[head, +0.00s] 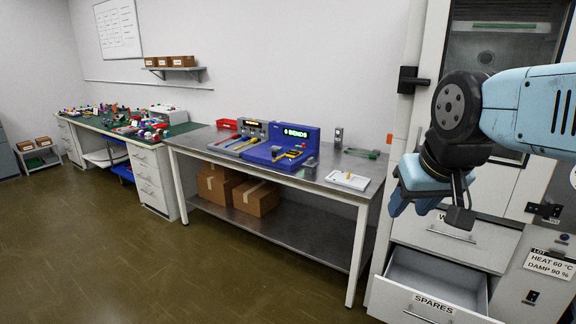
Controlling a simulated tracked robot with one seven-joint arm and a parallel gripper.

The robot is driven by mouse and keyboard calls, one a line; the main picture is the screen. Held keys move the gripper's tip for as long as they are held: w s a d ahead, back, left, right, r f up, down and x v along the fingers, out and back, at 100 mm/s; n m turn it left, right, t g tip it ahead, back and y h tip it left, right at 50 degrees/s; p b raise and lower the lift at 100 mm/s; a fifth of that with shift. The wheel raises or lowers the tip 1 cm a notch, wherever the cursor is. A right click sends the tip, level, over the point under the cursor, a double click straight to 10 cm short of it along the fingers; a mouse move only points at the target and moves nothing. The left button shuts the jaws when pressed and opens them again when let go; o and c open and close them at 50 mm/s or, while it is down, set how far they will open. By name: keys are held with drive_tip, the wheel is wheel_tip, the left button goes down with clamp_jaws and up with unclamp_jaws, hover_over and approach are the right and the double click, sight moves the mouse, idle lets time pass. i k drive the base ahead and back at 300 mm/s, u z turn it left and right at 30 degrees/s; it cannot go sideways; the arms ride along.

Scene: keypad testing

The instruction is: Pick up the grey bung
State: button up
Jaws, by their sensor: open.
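I cannot make out a grey bung for certain anywhere in the head view. My gripper (428,206) is open and hangs at the right, in front of the white cabinet and above the open drawer marked SPARES (431,306). Nothing shows between its fingers. The part of the drawer's inside that I see looks bare, but its front wall hides some of the floor. A small upright grey object (338,138) stands at the back of the steel bench (330,173); it is too small to identify.
A cluttered green-topped desk (188,127) is farther left. The floor in front is clear.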

sight(311, 164)
drive_tip(key=u, duration=0.2)
drive_tip(key=i, duration=1.9)
drive_tip(key=z, duration=0.65)
drive_tip(key=k, duration=0.85)
drive_tip(key=z, duration=0.2)
drive_tip(key=i, duration=0.85)
drive_tip(key=u, duration=0.1)
